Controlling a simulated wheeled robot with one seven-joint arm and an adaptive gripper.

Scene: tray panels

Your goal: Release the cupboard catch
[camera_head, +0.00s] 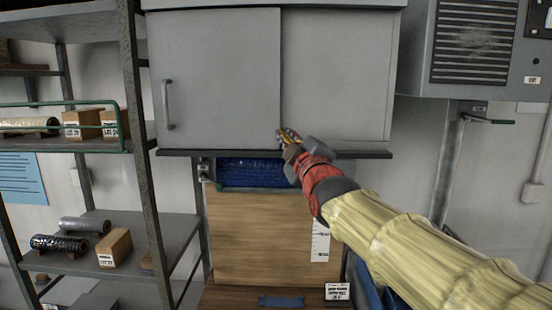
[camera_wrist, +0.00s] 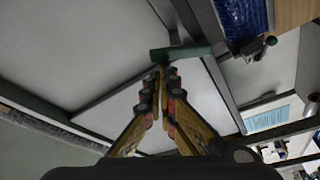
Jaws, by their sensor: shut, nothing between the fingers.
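The grey cupboard (camera_head: 215,75) hangs on the wall, with a left panel, a right panel (camera_head: 340,70) and a dark upright handle (camera_head: 168,104) at the left. My gripper (camera_head: 283,134) is at the lower edge of the cupboard, near the seam between the panels. In the wrist view my gripper (camera_wrist: 160,73) is shut and empty, its fingertips together. A short green bar (camera_wrist: 181,53), which looks like the catch, lies just beyond the tips across the cupboard's edge. I cannot tell whether they touch. In the head view my gripper hides this bar.
A blue crate (camera_head: 250,172) and a wooden board (camera_head: 262,238) are below the cupboard. A small metal fitting (camera_head: 204,170) is left of the crate. A metal rack (camera_head: 137,110) with boxes and rolls stands at the left. A grey vented cabinet (camera_head: 420,60) is at the right.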

